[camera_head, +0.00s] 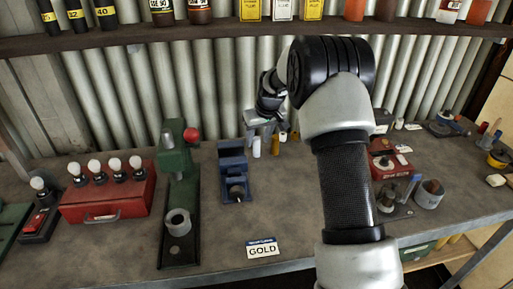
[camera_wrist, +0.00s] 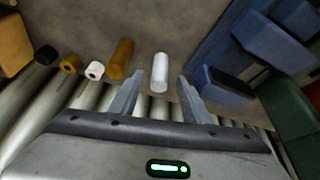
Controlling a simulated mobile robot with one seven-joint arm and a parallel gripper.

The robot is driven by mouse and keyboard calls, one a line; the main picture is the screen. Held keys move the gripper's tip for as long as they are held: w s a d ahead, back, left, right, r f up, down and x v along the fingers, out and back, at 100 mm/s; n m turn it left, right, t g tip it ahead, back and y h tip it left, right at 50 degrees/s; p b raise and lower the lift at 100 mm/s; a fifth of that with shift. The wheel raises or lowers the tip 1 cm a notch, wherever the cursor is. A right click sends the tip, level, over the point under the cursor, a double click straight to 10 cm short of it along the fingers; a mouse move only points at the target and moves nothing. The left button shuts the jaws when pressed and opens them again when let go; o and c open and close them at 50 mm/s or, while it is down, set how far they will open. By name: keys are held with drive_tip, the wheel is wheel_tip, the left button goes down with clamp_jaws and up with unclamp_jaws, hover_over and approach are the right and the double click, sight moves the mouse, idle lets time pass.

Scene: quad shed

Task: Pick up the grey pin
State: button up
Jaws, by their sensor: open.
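A pale grey-white pin (camera_wrist: 159,72) lies or stands near the middle of the wrist view; its pose is hard to tell. It also shows in the head view (camera_head: 256,148), just below my gripper. My gripper (camera_wrist: 161,76) is open, and its two fingers flank the pale pin with gaps on both sides. In the head view my gripper (camera_head: 262,124) is at the back of the bench, partly hidden by my arm. A brown-yellow pin (camera_wrist: 121,58) is left of the pale one, outside the left finger.
A blue vise (camera_head: 234,172) is close by; it fills the right of the wrist view (camera_wrist: 245,55). Several small cylinders, one white (camera_wrist: 94,70), lie left. A green press (camera_head: 180,200) and red box (camera_head: 108,193) stand left. The bench front near the GOLD sign (camera_head: 262,249) is clear.

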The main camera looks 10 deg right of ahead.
sight(255, 144)
drive_tip(key=shift+w+x, duration=0.2)
drive_tip(key=shift+x, duration=1.25)
drive_tip(key=shift+w+x, duration=0.25)
drive_tip(key=shift+x, duration=1.25)
drive_tip(key=shift+r, duration=0.3)
clamp_jaws()
